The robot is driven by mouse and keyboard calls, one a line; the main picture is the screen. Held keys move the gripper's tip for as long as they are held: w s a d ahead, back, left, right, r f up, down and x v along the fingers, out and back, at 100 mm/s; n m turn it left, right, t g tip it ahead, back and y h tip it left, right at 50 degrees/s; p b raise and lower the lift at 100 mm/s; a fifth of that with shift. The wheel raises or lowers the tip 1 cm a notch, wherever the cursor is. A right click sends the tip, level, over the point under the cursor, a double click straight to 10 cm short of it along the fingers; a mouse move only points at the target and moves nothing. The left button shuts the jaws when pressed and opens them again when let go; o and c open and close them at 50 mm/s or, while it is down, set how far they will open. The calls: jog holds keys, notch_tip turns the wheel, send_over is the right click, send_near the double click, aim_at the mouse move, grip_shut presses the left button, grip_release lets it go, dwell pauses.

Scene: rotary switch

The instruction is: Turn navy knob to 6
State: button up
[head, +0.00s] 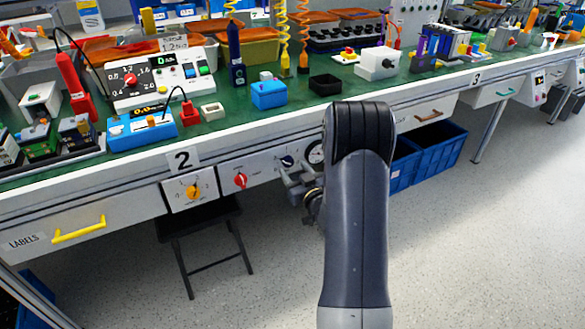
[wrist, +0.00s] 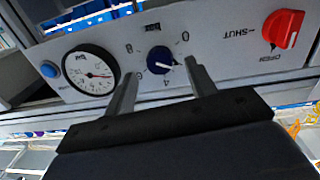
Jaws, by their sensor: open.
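The navy knob (wrist: 160,60) is round, with a white pointer, on a light panel. In the wrist view the panel appears turned nearly upside down. The pointer aims right and slightly down, toward the right finger. A 4 shows below the knob, what looks like a 6 at its lower left, and another figure at its upper right. Part of the dial is hidden by the right finger. My gripper (wrist: 160,70) is open, its fingertips on either side of the knob; contact cannot be told. In the head view the navy knob (head: 287,161) shows just above my gripper (head: 289,176).
A red knob marked SHUT and OPEN (wrist: 283,28) is beside the navy one. A round gauge (wrist: 90,70) and a blue button (wrist: 49,70) are on its other side. A yellow knob (head: 194,191) is farther left, with a black stool (head: 200,218) below.

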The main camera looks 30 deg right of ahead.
aim_at(287, 162)
jog(key=shift+w, duration=1.25)
jog(key=shift+c, duration=0.3)
jog(key=c, duration=0.9)
